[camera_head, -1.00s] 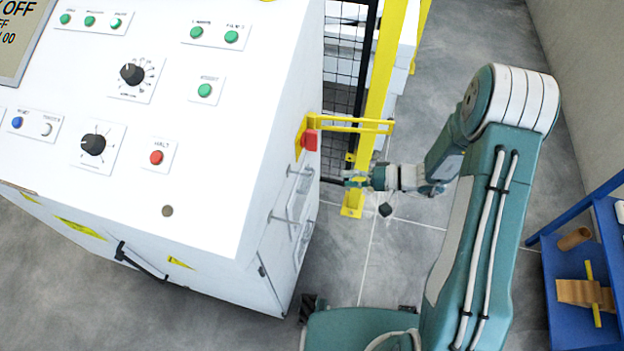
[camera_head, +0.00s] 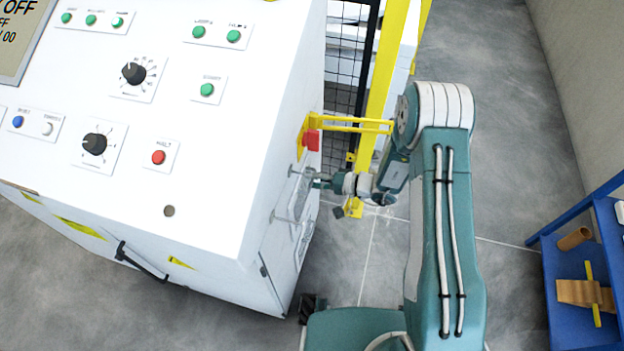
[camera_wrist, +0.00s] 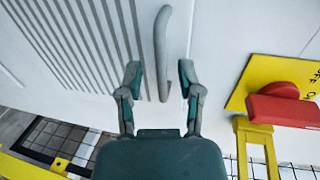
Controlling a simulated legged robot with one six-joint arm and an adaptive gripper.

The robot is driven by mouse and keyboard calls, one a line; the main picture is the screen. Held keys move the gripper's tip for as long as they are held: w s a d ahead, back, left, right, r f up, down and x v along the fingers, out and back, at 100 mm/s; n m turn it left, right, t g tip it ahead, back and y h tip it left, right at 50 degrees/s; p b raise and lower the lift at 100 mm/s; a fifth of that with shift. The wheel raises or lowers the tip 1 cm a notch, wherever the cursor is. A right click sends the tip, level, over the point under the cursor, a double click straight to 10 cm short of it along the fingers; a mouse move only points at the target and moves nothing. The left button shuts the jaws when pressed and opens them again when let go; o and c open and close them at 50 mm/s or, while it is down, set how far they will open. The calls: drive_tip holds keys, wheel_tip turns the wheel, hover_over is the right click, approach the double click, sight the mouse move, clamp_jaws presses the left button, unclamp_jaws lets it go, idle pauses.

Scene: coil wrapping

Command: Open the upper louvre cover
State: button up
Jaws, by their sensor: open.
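The louvre cover (camera_wrist: 70,40), a white panel with grey slots, fills the left of the wrist view. A pale grey curved bar handle (camera_wrist: 162,30) stands upright beside the slots. My gripper (camera_wrist: 160,75) is open, with one finger on each side of the handle's lower part and a gap on both sides. I cannot tell how deep the handle sits between the fingers. In the head view my gripper (camera_head: 316,180) is close to the white cabinet's right side face, where the covers and handles show only at a steep angle.
A red block on a yellow plate (camera_wrist: 285,105) is right of the handle, with a yellow bracket (camera_head: 350,124) jutting out. A yellow post (camera_head: 381,90) and black mesh fence stand behind. A blue shelf (camera_head: 572,290) is at the right, with clear floor between.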

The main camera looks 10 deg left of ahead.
drive_tip(key=shift+a+f, duration=0.1)
drive_tip(key=shift+a, duration=0.25)
clamp_jaws()
drive_tip(key=shift+d+f, duration=0.1)
drive_tip(key=shift+d, duration=0.15)
